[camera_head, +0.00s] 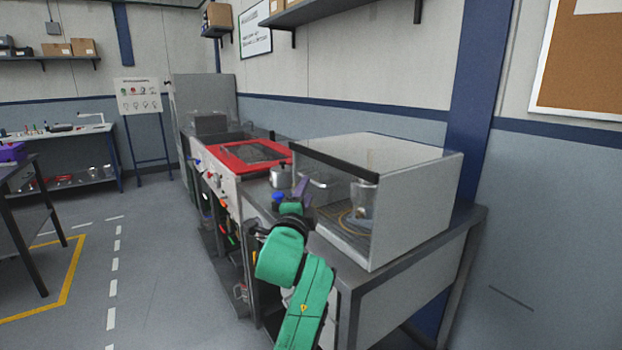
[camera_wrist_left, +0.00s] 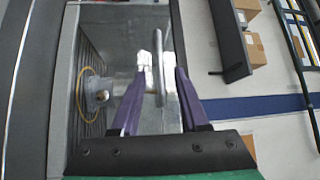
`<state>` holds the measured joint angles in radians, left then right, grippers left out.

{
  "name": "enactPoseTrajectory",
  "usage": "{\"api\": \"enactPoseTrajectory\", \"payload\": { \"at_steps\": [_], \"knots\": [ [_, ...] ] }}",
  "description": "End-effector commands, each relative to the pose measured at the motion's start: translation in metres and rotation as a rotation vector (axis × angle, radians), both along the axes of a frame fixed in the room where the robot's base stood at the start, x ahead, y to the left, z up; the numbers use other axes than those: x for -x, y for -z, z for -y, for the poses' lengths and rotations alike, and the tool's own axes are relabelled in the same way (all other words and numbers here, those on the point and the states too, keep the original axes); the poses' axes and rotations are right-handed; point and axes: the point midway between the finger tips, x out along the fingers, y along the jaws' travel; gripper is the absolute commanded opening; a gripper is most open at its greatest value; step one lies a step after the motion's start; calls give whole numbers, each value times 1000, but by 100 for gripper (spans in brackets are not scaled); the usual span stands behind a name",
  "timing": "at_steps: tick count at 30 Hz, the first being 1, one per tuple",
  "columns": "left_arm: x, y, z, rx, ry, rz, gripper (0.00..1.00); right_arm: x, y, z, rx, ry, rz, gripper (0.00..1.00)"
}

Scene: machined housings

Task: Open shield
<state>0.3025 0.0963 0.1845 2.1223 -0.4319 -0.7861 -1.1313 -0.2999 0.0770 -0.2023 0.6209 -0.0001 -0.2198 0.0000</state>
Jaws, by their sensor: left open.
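A box-shaped machine (camera_head: 412,198) with grey sides stands on the bench, its front covered by a clear shield (camera_head: 338,196). The shield looks closed. A light bar handle (camera_head: 316,183) sits on the shield, and it also shows in the left wrist view (camera_wrist_left: 159,62). My left gripper (camera_head: 302,190) is at the front of the shield. In the left wrist view its purple fingers (camera_wrist_left: 161,74) are open, one on each side of the handle, with visible gaps. A metal part (camera_head: 362,196) inside shows through the shield. My right gripper is out of view.
A metal pot (camera_head: 281,175) stands on the bench close to my left gripper. A shelf (camera_head: 325,12) hangs on the wall above. The floor (camera_head: 150,270) to the left is clear.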

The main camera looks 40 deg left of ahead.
Motion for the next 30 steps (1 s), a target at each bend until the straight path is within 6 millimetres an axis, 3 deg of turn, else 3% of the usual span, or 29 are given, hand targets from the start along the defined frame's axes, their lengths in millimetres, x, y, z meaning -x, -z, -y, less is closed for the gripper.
{"api": "enactPoseTrajectory", "payload": {
  "at_steps": [3, 7, 17, 21, 30],
  "knots": [
    [-27, -7, -15, 2, 0, 1, 44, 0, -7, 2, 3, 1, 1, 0],
    [-46, -8, -25, 2, 0, 0, 44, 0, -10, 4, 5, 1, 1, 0],
    [-54, -7, -29, 2, 1, -1, 44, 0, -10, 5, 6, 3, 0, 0],
    [-54, -7, -29, 2, 2, -1, 0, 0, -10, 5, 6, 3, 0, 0],
    [-54, -7, -29, 2, 2, -1, 0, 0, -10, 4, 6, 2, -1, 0]
  ]
}}
